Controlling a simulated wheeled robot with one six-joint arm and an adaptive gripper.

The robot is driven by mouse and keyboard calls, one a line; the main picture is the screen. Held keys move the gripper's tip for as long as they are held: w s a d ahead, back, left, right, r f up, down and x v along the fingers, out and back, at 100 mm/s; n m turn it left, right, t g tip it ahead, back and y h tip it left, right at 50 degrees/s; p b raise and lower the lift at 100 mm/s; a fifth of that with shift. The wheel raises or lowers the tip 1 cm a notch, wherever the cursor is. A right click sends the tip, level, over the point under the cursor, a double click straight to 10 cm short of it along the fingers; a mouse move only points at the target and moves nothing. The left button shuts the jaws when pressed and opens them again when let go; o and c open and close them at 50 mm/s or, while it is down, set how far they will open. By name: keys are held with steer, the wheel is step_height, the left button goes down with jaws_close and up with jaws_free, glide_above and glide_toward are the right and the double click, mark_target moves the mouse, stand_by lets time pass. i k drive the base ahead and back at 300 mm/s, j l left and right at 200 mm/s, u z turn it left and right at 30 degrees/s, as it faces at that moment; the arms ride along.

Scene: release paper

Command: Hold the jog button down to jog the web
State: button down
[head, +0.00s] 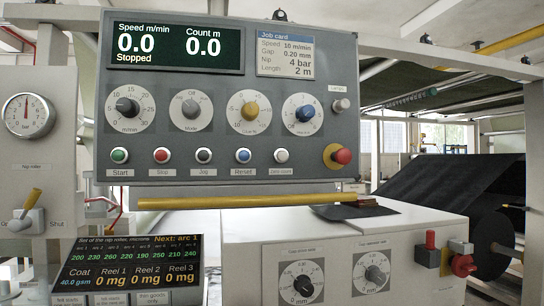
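The jog button (204,155) is a small dark button in a light ring, above the label "Jog". It sits in the middle of the button row on the grey control panel (300,105) in the head view. Nothing covers it. The panel display (176,47) reads speed 0.0 m/min, count 0.0 m, "Stopped". The dark web (440,182) slopes down to a dark roll (492,240) at the right. My gripper is not in view.
Start (120,155), stop (162,155) and reset (243,155) buttons flank the jog button. A red mushroom button (341,155) is at the panel's right. A yellow bar (245,201) runs below the panel, above a white cabinet (330,232). The space before the buttons looks clear.

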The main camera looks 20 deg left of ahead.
mark_target(203, 155)
steer(key=u, duration=1.15)
